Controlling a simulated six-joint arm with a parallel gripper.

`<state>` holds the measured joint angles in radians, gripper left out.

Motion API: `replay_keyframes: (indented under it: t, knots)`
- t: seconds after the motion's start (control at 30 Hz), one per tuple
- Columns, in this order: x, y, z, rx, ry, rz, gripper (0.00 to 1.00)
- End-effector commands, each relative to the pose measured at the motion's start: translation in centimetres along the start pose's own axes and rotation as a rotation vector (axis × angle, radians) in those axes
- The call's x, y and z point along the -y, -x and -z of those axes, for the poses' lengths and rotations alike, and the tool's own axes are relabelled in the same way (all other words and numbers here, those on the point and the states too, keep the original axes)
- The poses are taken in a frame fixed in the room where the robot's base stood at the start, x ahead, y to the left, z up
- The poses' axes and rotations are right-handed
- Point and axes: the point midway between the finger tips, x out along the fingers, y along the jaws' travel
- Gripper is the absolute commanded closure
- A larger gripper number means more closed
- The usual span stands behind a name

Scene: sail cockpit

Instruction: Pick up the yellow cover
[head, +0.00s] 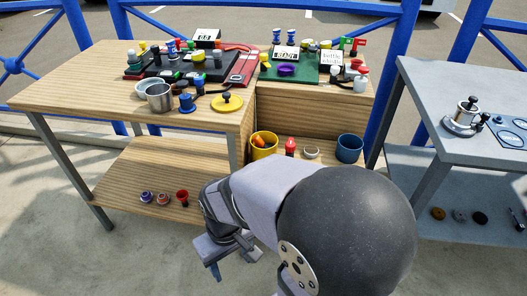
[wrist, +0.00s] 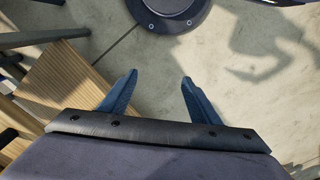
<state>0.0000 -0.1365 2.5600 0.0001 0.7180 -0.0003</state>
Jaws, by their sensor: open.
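My gripper (head: 228,264) hangs low in front of the table, well below and apart from the cover. In the wrist view my gripper (wrist: 158,88) shows two blue fingers spread wide with nothing between them, above the concrete floor. The cover is not visible in the wrist view.
A metal pot (head: 160,97) and a blue item (head: 187,103) stand left of the cover. A dark tray (head: 180,68) with many small items lies behind. A lower shelf (head: 150,175) holds small cups. A yellow bucket (head: 264,146) and a blue bucket (head: 349,149) stand right.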

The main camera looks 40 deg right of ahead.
Motion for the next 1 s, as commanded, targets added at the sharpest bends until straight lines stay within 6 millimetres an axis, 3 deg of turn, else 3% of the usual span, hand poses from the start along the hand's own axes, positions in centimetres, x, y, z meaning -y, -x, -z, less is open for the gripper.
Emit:
replay_keyframes:
  t: [0.07,0.1,0.23,0.27,0.67,1.0]
  knots:
    - [0.0,0.0,0.0,0.0,0.0,0.0,0.43]
    - [0.0,0.0,0.0,0.0,0.0,0.0,0.38]
    - [0.0,0.0,0.0,0.0,0.0,0.0,0.07]
    - [0.0,0.0,0.0,0.0,0.0,0.0,0.04]
    - [-0.2,0.9,0.0,0.0,-0.009,0.0,0.04]
    - [-2.1,6.9,-1.8,0.098,-0.104,0.005,0.04]
